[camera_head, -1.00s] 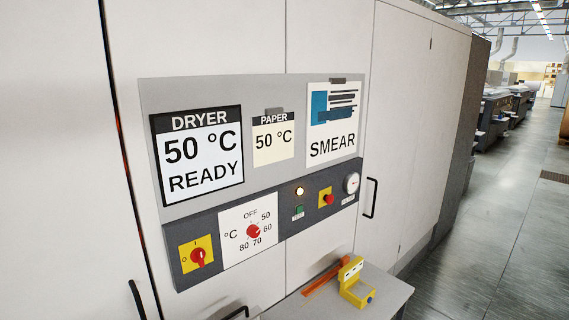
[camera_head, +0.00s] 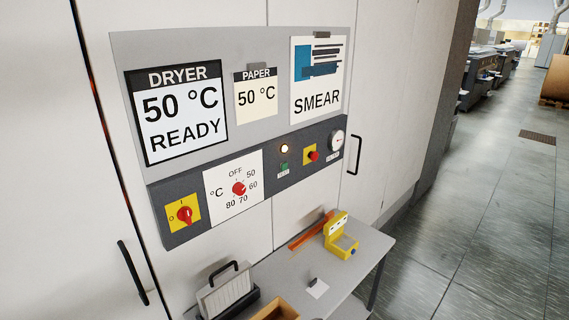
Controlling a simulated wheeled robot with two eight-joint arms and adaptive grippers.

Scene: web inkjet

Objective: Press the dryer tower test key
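The dryer tower's dark control strip (camera_head: 215,199) runs across the light cabinet front. A small green key (camera_head: 284,166) with a tiny label under it, too small to read surely, sits below a lit lamp (camera_head: 284,149). To its right is a red button on a yellow plate (camera_head: 306,154), then a round gauge (camera_head: 337,140). To its left are a red temperature dial (camera_head: 239,188) and a red rotary switch on yellow (camera_head: 184,214). The display (camera_head: 178,112) reads DRYER 50 °C READY. Neither of my grippers is in view.
A grey table (camera_head: 367,247) stands below the panel. On it are a yellow device (camera_head: 341,236), an orange bar (camera_head: 311,231), a small dark item on white (camera_head: 317,288), a handled rack (camera_head: 228,289) and a wooden tray (camera_head: 278,309). Black door handles (camera_head: 133,273) protrude.

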